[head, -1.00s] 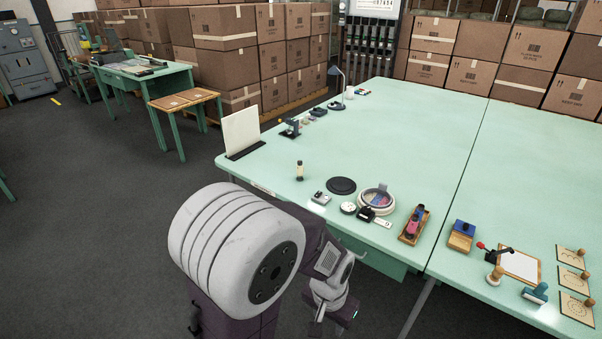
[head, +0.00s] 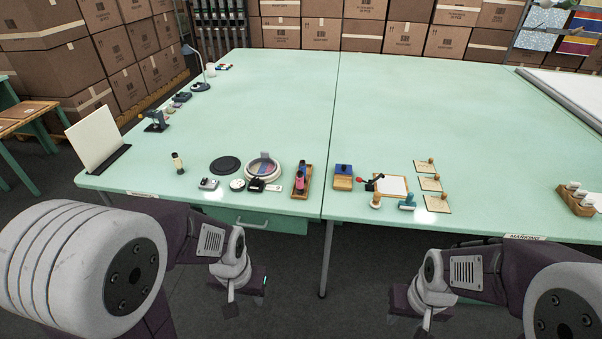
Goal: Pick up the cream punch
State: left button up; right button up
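A small upright item with a cream upper part and a dark base (head: 177,162) stands near the front left of the green table (head: 290,110) in the head view. It may be the cream punch, but it is too small to be sure. Beside it to the right lies a small grey-and-dark device (head: 208,184). My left gripper (head: 243,293) hangs low in front of the table, apart from these things. My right gripper (head: 422,305) also hangs low, further right. Neither gripper touches anything on the table. The fingers are too small and dark to tell whether they are open.
Near the front edge are a black disc (head: 225,166), a round tin (head: 263,168), a wooden tray (head: 309,182), a blue-topped block (head: 343,177), a clipboard (head: 392,186) and several wooden stamping plates (head: 430,184). A white panel (head: 97,139) stands at the left. The table's middle is clear.

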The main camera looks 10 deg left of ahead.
aim_at(178, 163)
jog(key=u, duration=1.3)
jog(key=i+j+z, duration=0.3)
jog(key=i+j, duration=0.25)
jog(key=i+j+z, duration=0.35)
jog(key=j, duration=0.25)
jog(key=i+j+z, duration=0.15)
jog(key=i+j, duration=0.15)
jog(key=i+j+z, duration=0.15)
jog(key=j, duration=0.35)
jog(key=i+j+z, duration=0.2)
jog(key=j, duration=0.2)
jog(key=i+j+z, duration=0.15)
jog(key=j, duration=0.25)
